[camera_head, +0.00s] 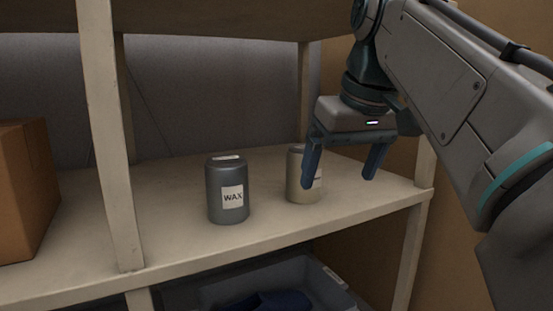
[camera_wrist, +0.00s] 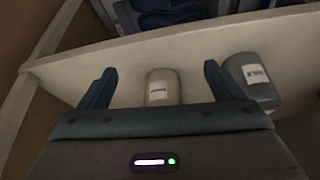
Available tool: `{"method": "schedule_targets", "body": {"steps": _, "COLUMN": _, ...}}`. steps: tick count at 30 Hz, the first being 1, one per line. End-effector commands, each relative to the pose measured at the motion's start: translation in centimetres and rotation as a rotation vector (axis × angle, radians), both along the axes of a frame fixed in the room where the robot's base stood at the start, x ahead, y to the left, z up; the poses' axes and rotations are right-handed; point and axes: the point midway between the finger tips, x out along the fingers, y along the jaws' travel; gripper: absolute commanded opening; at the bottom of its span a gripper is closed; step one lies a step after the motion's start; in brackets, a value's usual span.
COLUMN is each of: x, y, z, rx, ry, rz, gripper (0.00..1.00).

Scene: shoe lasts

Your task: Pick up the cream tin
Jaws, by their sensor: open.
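The cream tin (camera_head: 301,188) stands upright on the shelf, a cream-coloured cylinder with a white label. My gripper (camera_head: 340,177) is open and empty; in the head view its left finger covers part of the tin. In the wrist view the cream tin (camera_wrist: 163,84) shows between the two spread fingers of my gripper (camera_wrist: 157,80), in front of the palm. Whether the fingers are level with the tin or above it, I cannot tell. No finger is seen to grip it.
A grey tin labelled WAX (camera_head: 228,190) stands left of the cream tin; in the wrist view this grey tin (camera_wrist: 252,82) is close beside the right finger. A shelf post (camera_head: 112,150) and a brown box (camera_head: 24,190) are at left. A blue-grey bin (camera_head: 270,285) sits below.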

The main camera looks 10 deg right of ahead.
Motion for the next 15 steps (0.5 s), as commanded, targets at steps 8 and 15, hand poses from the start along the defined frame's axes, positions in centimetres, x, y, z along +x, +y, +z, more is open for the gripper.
{"method": "schedule_targets", "body": {"steps": 8, "x": 3.5, "y": 0.1, "z": 1.0, "rx": -0.001, "ry": 0.0, "rz": -0.007, "gripper": 0.87}}
{"method": "schedule_targets", "body": {"steps": 15, "x": 6.8, "y": 0.6, "z": 0.8, "rx": -0.002, "ry": -0.001, "rz": -0.011, "gripper": 0.87}}
